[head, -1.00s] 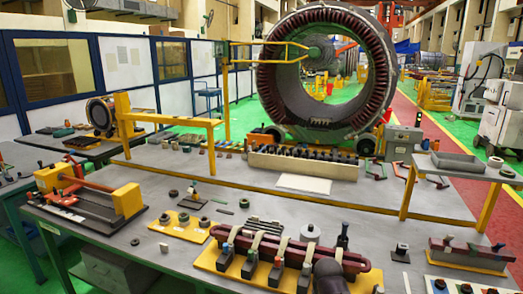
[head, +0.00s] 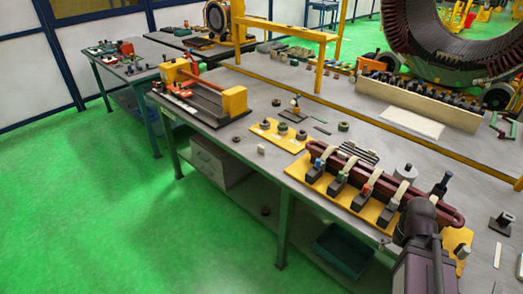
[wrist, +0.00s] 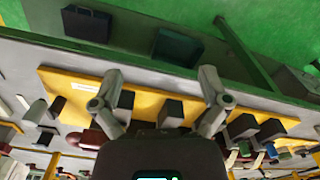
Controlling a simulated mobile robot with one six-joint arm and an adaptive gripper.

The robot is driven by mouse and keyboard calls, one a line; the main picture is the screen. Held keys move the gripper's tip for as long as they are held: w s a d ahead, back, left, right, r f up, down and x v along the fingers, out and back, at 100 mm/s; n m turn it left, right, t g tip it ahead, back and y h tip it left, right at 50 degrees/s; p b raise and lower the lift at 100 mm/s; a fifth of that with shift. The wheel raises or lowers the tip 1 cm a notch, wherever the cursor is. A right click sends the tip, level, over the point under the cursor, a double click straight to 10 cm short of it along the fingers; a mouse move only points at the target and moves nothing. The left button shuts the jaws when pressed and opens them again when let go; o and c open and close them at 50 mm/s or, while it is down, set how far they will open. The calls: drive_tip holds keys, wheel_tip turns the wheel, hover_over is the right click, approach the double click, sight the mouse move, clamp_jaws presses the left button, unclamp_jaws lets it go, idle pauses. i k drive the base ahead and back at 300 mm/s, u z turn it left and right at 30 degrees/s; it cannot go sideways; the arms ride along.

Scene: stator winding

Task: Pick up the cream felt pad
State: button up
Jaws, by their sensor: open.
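A small cream block (head: 261,149) stands near the front edge of the table in the head view. It may be the cream felt pad, but I cannot tell for certain. A flat off-white sheet (head: 412,122) lies farther back, and a thin pale strip (head: 497,255) lies at the right. My gripper (wrist: 161,75) is open and empty in the wrist view, its two fingers spread above the yellow plate (wrist: 145,97) at the table's edge. In the head view my arm comes in at the lower right and the fingers cannot be made out. No pad shows between the fingers.
A long dark red coil (head: 375,180) with pale straps lies on black blocks on the yellow plate. Left of it are a yellow board with round parts (head: 278,133) and a yellow-ended fixture (head: 205,100). The green floor (head: 130,210) is clear at the left.

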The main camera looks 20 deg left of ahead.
sight(260, 149)
drive_tip(key=k, duration=1.3)
drive_tip(key=u, duration=0.55)
drive_tip(key=i, duration=1.75)
drive_tip(key=z, duration=0.45)
